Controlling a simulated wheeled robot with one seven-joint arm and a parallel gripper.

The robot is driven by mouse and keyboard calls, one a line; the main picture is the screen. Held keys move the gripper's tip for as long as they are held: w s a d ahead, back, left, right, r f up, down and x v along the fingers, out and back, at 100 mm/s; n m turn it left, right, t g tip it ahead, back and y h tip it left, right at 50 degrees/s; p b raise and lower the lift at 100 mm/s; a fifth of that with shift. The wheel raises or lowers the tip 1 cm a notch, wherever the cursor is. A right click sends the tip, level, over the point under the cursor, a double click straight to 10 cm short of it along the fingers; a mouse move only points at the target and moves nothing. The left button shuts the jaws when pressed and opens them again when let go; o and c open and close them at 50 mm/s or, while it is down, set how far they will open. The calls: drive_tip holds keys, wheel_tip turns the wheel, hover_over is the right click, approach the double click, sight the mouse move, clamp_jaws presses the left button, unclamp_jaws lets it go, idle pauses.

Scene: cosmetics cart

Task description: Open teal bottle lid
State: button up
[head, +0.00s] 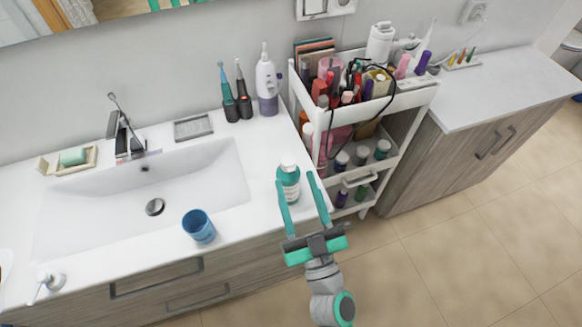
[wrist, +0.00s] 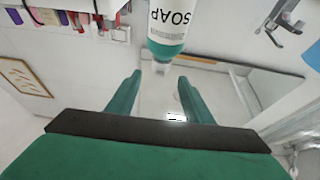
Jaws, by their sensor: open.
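The teal bottle (head: 290,184) stands upright on the white counter by the right edge of the sink, with a white lid (head: 288,162) on top. In the wrist view the bottle (wrist: 167,30) appears upside down, with "SOAP" on its white label and a teal band near the lid (wrist: 161,67). My gripper (head: 296,179) is open, its two teal fingers pointing at the bottle. In the wrist view the gripper (wrist: 159,78) has the lid in line with the gap between its fingertips. Contact with the lid cannot be told.
A blue cup (head: 199,227) stands on the counter left of my gripper. A white cart (head: 298,88) full of cosmetics stands close on the right. Toothbrushes (head: 227,95) and a pump bottle (head: 267,82) stand along the wall. The sink basin (head: 100,215) is empty.

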sight(291, 170)
drive_tip(key=shift+x, duration=2.3)
drive_tip(key=c, duration=1.1)
